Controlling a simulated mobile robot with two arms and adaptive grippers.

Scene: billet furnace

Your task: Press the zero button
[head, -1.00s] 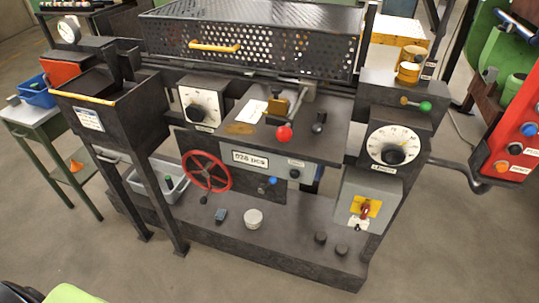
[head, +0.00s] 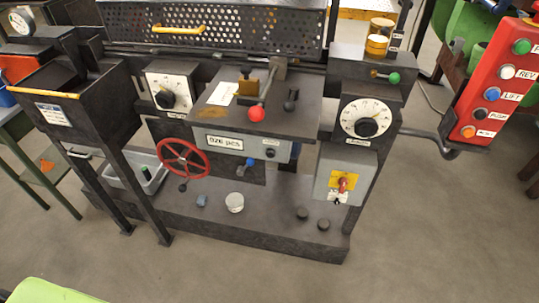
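The counter panel (head: 202,150) is a grey strip on the front of the machine, with a white display that seems to read "026 pcs" (head: 226,142). A small dark round button (head: 270,153) sits at its right end, under a small label that is too small to read; I cannot confirm that it says zero. A blue knob (head: 250,162) is just left of and below this button. Neither of my grippers is in view, and nothing touches the counter panel.
A red-knobbed lever (head: 256,114) stands above the panel. A red handwheel (head: 183,158) is to its left, a grey switch box (head: 340,182) to its right. A red pendant (head: 492,85) with several buttons hangs at far right. The floor (head: 240,275) in front is clear.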

